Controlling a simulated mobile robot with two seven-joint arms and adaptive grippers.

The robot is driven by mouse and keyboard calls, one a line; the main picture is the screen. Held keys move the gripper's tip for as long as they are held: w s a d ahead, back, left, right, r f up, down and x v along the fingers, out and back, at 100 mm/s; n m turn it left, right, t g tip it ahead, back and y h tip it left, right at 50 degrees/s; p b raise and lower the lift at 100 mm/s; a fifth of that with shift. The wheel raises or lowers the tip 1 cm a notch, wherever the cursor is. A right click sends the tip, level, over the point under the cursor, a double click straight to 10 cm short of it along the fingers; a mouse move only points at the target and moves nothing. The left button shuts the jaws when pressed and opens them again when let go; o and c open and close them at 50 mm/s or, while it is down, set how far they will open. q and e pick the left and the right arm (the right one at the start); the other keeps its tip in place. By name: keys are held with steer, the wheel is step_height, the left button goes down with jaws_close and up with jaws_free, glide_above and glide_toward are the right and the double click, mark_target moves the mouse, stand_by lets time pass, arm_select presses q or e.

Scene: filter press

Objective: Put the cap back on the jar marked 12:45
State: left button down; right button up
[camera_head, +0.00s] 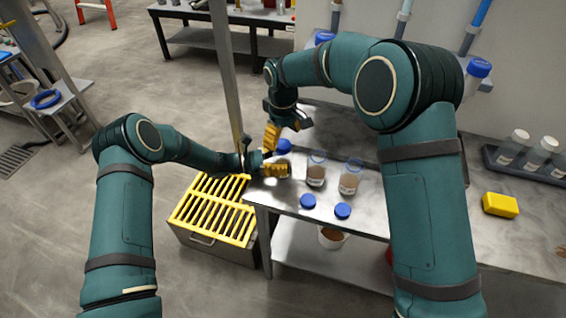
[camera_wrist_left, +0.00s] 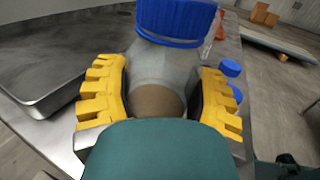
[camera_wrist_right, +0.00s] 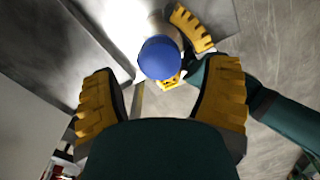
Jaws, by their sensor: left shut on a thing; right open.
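My left gripper (camera_head: 276,169) is shut on a clear jar (camera_wrist_left: 158,75) with brown contents, near the table's left end. A blue cap (camera_wrist_left: 178,20) sits over that jar's mouth; it also shows in the head view (camera_head: 284,146) and the right wrist view (camera_wrist_right: 160,58). I cannot tell whether it is fully seated. My right gripper (camera_head: 272,136) is open and empty, its fingers apart, with the cap beyond them in the right wrist view. Two uncapped jars (camera_head: 316,175) (camera_head: 349,182) stand on the table, with two blue caps (camera_head: 308,201) (camera_head: 343,210) before them. No time marking is readable.
The metal table (camera_head: 285,196) has bare room behind the jars. A yellow-slatted bin (camera_head: 212,207) stands on the floor to its left. A yellow block (camera_head: 500,204) and a dark rack of white-capped tubes (camera_head: 507,162) are at the right. A thin post rises near my grippers.

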mark_target(283, 144)
steer(key=shift+f, duration=1.6)
steer(key=c, duration=1.3)
steer(key=o, duration=1.3)
steer(key=shift+r, duration=0.15)
step_height(283, 144, up, 12)
steer(key=shift+f, duration=0.1)
